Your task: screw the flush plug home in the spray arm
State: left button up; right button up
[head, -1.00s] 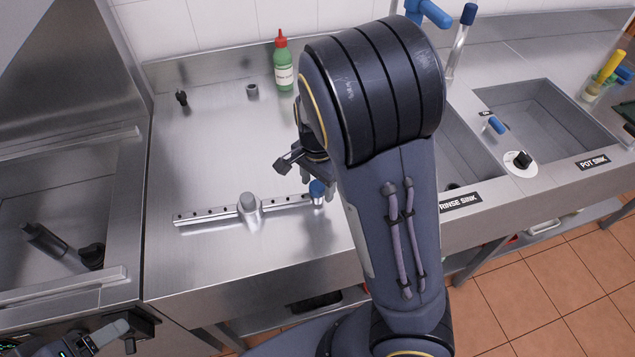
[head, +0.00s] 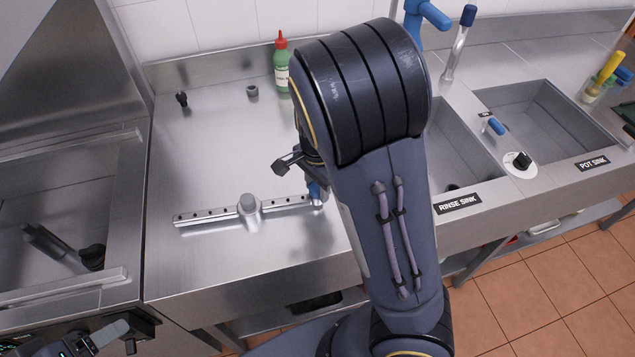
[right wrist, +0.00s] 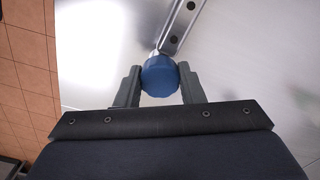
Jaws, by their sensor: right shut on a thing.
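The spray arm (head: 205,215) is a slim metal bar with a row of holes and a raised hub (head: 249,206), lying on the steel counter. The blue flush plug (head: 315,191) is at the bar's right end. In the right wrist view the plug (right wrist: 160,77) sits between the two fingers of my right gripper (right wrist: 159,88), in line with the bar's end (right wrist: 177,28). The right gripper is shut on it. How deep the plug sits is hidden. My left gripper (head: 98,338) shows partly at the lower left, away from the spray arm; its jaw opening is unclear.
A green bottle with a red cap (head: 281,62), a small grey ring-like part (head: 252,90) and a small black fitting (head: 182,98) stand at the counter's back. The rinse sink (head: 458,150) lies right of my arm. The counter's left middle is clear.

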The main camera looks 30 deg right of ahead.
jog(key=shift+r+m+p, duration=0.15)
jog(key=shift+m+p, duration=0.35)
jog(key=shift+m, duration=0.6)
jog(key=shift+p, duration=0.5)
jog(key=shift+m, duration=0.5)
jog(key=shift+m+p, duration=0.3)
jog(key=shift+p, duration=0.25)
jog(key=shift+m+p, duration=0.8)
jog(key=shift+m, duration=0.3)
